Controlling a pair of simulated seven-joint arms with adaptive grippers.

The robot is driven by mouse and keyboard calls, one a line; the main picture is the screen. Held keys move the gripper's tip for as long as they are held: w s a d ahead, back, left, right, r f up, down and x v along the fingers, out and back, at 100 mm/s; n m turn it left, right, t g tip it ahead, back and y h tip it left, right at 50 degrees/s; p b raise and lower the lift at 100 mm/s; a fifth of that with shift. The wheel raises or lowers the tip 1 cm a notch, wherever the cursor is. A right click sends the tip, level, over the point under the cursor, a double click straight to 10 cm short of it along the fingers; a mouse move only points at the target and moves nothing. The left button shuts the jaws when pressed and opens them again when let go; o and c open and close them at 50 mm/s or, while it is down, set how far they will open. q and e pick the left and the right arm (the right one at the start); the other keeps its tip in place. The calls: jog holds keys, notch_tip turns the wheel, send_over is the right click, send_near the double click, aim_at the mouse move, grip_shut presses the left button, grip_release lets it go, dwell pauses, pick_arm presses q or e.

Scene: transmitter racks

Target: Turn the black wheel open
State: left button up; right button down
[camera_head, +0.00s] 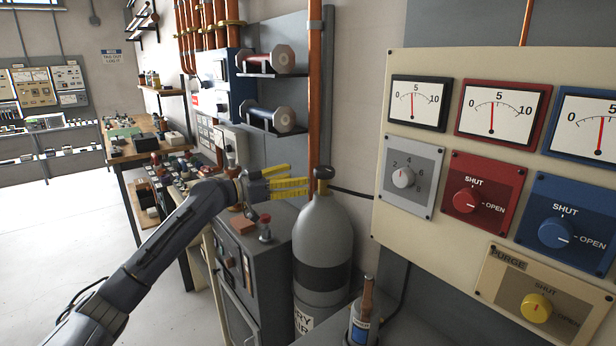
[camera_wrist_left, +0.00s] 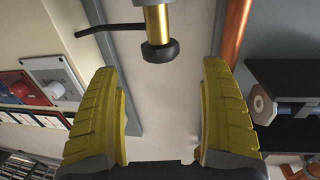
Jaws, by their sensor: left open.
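The black wheel (camera_head: 324,172) sits on top of the grey gas cylinder (camera_head: 322,230), which stands upright and has a dark band. My left gripper (camera_head: 299,180) has yellow fingers, is open and empty, and points at the wheel from its left at about the same height. In the left wrist view, the black wheel (camera_wrist_left: 160,52) on its brass stem lies ahead of the gap between the spread fingers (camera_wrist_left: 161,68). I see no contact between fingers and wheel. My right gripper is not in view.
A panel (camera_head: 452,68) with dials and red, blue and yellow knobs stands at the right. A grey cabinet (camera_head: 262,260) with a small red-topped valve is below my left gripper. A copper pipe (camera_head: 314,90) runs behind the wheel.

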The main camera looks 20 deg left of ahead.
pick_arm(q)
jog(key=shift+v, duration=1.05)
